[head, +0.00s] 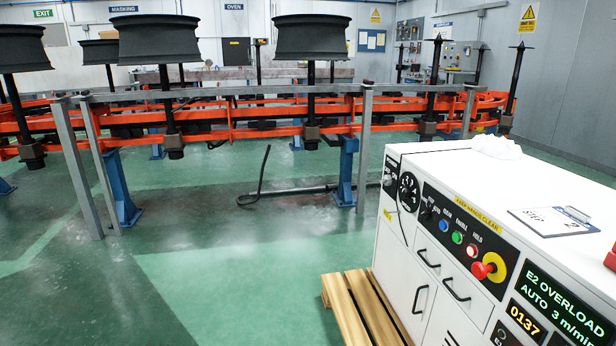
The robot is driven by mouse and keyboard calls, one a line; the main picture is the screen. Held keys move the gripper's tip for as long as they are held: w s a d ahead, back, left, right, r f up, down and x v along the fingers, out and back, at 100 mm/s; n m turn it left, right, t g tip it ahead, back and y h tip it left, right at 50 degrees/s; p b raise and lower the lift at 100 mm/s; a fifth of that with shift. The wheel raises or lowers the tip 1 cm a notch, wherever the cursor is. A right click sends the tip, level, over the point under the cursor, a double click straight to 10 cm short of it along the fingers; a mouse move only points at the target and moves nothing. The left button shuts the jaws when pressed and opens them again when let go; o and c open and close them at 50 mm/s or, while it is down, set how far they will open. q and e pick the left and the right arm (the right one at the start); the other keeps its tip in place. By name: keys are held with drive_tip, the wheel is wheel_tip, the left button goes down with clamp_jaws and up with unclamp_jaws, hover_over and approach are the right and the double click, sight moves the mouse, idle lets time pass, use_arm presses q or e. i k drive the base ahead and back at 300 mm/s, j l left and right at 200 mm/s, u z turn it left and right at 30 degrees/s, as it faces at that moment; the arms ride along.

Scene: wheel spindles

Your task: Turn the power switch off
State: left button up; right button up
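A white control cabinet (405,258) stands at the right. Its sloped black panel carries a black round dial (408,192), a small dark selector knob (429,207), blue (444,226), green (457,237) and red (472,251) buttons, and a red mushroom button (488,267) on a yellow base. A small grey knob (388,180) sits on the cabinet's left end. I cannot tell which of these is the power switch, as the labels are too small, nor its position. Neither gripper is in view.
A clipboard (556,220) and white cloth (497,146) lie on top. Lit displays (567,306) show "E2 OVERLOAD". An orange conveyor (270,130) with wheels on spindles runs behind a grey rail. The green floor at left is clear.

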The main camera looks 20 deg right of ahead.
sight(387, 180)
drive_tip(key=i+j+u, duration=0.1)
drive_tip(key=i+j, duration=0.2)
drive_tip(key=i, duration=0.2)
drive_tip(key=i+j, duration=0.25)
drive_tip(key=i, duration=0.25)
drive_tip(key=i+z, duration=0.7)
drive_tip(key=i+j+z, duration=0.15)
drive_tip(key=i+z, duration=0.2)
